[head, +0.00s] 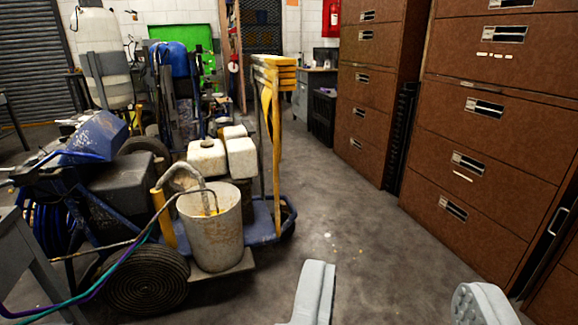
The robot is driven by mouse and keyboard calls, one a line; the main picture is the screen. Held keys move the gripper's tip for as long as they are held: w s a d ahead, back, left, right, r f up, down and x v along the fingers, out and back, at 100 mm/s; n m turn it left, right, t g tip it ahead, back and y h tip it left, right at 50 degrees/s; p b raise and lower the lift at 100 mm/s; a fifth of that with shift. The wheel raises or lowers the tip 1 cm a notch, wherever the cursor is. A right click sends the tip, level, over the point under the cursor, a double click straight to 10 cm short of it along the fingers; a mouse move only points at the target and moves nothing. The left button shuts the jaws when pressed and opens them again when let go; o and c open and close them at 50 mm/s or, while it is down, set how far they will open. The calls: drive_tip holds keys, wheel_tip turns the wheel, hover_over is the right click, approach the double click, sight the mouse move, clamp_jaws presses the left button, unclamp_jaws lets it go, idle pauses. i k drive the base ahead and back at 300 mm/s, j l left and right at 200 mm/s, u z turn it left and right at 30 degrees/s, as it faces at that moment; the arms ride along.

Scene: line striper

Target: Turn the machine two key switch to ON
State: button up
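A blue line-striping machine (85,160) with a grey bucket (212,228), hoses and a dark wheel stands at the left in the head view. A second machine with a blue top (175,70) stands farther back beside a white tank (97,40). I cannot tell which one is machine two, and I can make out no key switch. My gripper (398,300) shows at the bottom edge as two pale grey fingers set wide apart. It is open with only floor between the fingers, and the machines are ahead and to the left of it.
Brown drawer cabinets (490,130) line the right side. Yellow stacked stands (272,75) rise beside the bucket. A black crate (323,118) and a grey desk (309,90) stand at the back. The concrete floor (345,215) between machines and cabinets is clear.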

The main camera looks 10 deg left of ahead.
sight(35, 160)
drive_tip(key=i+j+u, duration=0.35)
drive_tip(key=i, duration=0.2)
drive_tip(key=i+u, duration=0.35)
drive_tip(key=i, duration=0.25)
drive_tip(key=i+j+u, duration=0.15)
drive_tip(key=i+j, duration=0.15)
drive_tip(key=j, duration=0.25)
drive_tip(key=i+j+u, duration=0.2)
drive_tip(key=i+j, duration=0.15)
drive_tip(key=j, duration=0.15)
